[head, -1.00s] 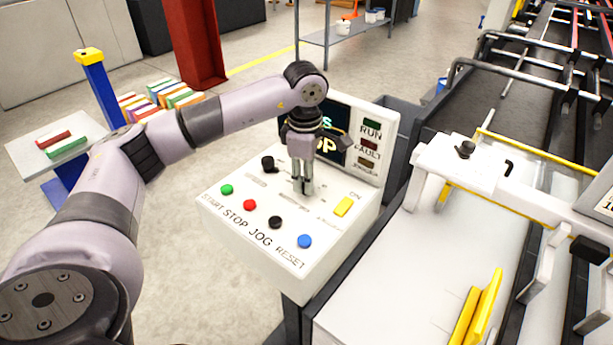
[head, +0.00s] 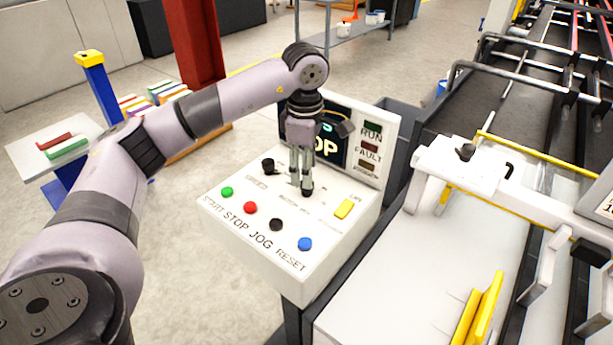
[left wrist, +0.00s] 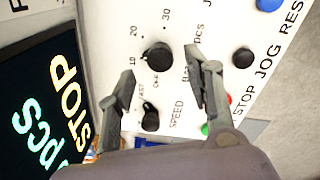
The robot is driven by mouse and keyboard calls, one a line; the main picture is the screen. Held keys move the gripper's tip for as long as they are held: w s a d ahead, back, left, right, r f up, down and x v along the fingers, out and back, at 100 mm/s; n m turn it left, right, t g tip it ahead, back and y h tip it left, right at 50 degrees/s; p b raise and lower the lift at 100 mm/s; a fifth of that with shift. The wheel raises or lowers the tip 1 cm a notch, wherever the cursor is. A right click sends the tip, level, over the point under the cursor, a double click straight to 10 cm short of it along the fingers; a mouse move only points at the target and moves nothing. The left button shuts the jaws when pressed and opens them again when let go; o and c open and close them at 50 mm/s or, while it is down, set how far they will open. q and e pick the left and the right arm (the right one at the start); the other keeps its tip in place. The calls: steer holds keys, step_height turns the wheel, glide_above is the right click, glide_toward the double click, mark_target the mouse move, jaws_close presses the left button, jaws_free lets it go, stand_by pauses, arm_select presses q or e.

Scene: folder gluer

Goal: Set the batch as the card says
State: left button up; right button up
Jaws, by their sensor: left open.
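My left gripper (head: 300,187) is open over the white control panel (head: 235,200), fingers pointing down. In the left wrist view its fingertips (left wrist: 160,62) are spread on either side of a black knob (left wrist: 157,57) marked OFF, 10, 20, 30 and pcs. The knob (head: 307,190) shows beside the fingers in the head view; contact cannot be told. A black SPEED knob (left wrist: 150,120) is nearby. The screen (left wrist: 45,110) reads STOP and pcs; the arm partly hides it in the head view. No readable card is in view. My right gripper is not in view.
Green START (head: 227,191), red STOP (head: 250,207), black JOG (head: 276,224) and blue RESET (head: 305,243) buttons line the panel's front. A yellow switch (head: 344,208) is at its right. The folder gluer (head: 480,125) stands at the right.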

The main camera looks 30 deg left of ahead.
arm_select(q)
step_height(320, 180, up, 8)
steer(key=shift+s+r, duration=0.2)
steer(key=shift+r, duration=0.05)
steer(key=shift+d+f, duration=0.1)
steer(key=shift+f, duration=0.05)
stand_by(0.4)
